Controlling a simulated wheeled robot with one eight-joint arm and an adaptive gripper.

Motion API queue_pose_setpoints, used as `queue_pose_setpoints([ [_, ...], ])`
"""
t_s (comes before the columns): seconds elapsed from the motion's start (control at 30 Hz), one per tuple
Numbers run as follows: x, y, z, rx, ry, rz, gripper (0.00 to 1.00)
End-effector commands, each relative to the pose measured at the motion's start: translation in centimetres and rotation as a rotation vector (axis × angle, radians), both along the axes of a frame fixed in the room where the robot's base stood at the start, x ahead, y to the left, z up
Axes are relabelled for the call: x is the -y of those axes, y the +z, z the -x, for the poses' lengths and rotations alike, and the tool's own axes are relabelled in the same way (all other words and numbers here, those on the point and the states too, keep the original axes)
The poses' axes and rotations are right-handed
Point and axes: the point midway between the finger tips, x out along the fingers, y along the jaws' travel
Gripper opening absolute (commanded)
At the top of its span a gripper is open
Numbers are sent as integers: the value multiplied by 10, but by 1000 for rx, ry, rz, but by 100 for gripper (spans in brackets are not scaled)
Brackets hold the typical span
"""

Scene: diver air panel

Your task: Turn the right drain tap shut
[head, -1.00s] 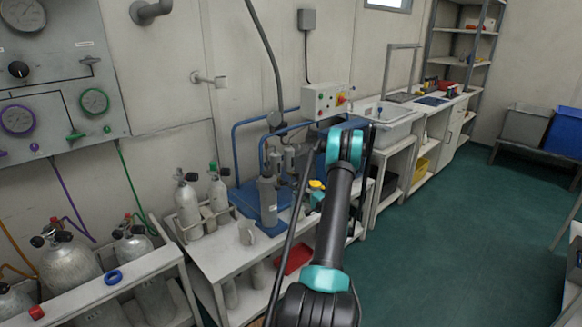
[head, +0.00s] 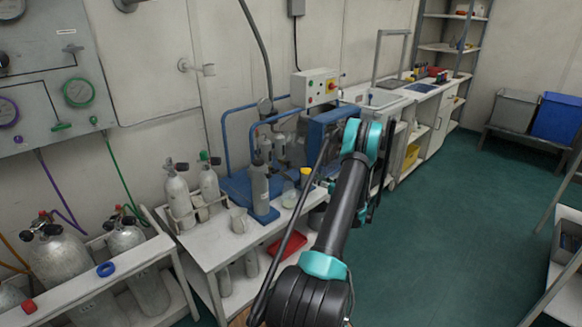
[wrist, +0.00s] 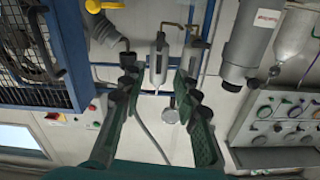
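My gripper (wrist: 155,78) is open in the wrist view, its two dark green-padded fingers apart. A slim silver separator cylinder (wrist: 157,62) shows between the fingertips, and I cannot tell how far beyond them it is. Another separator (wrist: 190,58) with brass pipework stands beside it, partly behind a finger. The wrist picture looks upside down. A yellow part (wrist: 103,5) shows at its top edge. I cannot make out which part is the right drain tap, or its handle's position. In the head view my arm hides the gripper and part of the blue-framed compressor unit (head: 328,122).
A grey filter cylinder (head: 259,190) and two small bottles (head: 180,200) stand left of my arm. A control box (head: 315,88) is behind the unit. The green floor (head: 450,220) at right is clear.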

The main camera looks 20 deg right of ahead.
Motion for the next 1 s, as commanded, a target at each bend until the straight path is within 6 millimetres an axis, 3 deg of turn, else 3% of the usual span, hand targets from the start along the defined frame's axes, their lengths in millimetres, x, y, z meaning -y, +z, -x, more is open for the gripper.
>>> queue_pose_setpoints([
  [0.7,-47,0,-126,-2,3,-4,31],
  [1.0,-57,0,-154,-1,1,-4,31],
])
